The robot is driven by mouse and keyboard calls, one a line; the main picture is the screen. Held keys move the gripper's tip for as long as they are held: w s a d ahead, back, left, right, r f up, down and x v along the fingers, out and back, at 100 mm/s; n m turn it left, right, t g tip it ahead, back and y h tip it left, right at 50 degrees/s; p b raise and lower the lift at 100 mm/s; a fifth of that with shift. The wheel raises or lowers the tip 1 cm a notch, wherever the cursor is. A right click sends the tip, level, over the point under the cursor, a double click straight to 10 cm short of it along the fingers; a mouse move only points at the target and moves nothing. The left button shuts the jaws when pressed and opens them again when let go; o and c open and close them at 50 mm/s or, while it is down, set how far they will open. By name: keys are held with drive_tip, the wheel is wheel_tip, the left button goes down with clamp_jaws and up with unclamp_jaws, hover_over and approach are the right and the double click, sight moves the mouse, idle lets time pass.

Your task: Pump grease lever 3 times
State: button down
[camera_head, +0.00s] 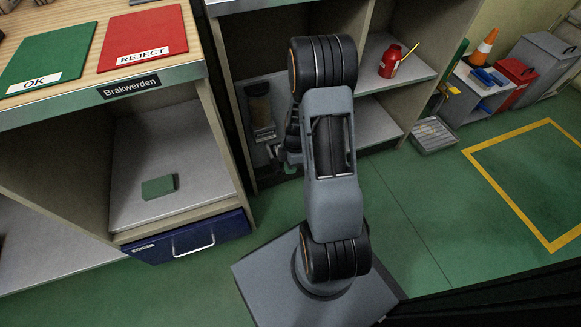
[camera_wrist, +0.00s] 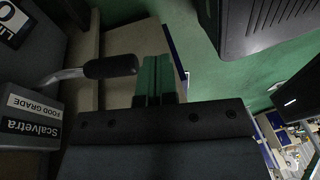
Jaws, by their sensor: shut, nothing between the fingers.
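The grease lever (camera_wrist: 110,66) shows in the wrist view as a bent metal rod with a black grip. It comes from a dark unit (camera_wrist: 20,115) labelled "Scalvetra" and "FOOD GRADE". My gripper (camera_wrist: 155,65) is shut and empty; its green fingers appear just right of the grip's end in that picture. I cannot tell whether they touch it. My gripper is mostly hidden behind my arm there, and I cannot make out the lever.
A red can (camera_head: 390,62) sits on the shelf to the right. A bench with a red REJECT mat (camera_head: 143,38) and a green OK mat (camera_head: 48,58) is at left. Green floor (camera_head: 410,230) is clear at right.

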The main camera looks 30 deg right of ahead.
wheel_tip(320, 180, up, 11)
drive_tip(key=p, duration=0.6)
hover_over(276, 164)
drive_tip(key=w+d, duration=0.2)
drive_tip(key=d, duration=0.2)
drive_tip(key=shift+w, duration=0.2)
drive_tip(key=shift+a+f, duration=0.1)
drive_tip(key=shift+f, duration=0.05)
drive_tip(key=b+x, duration=0.5)
drive_tip(key=x, duration=0.8)
drive_tip(key=shift+a+f+b, duration=0.15)
drive_tip(key=shift+f+b, duration=0.15)
drive_tip(key=shift+f, duration=0.1)
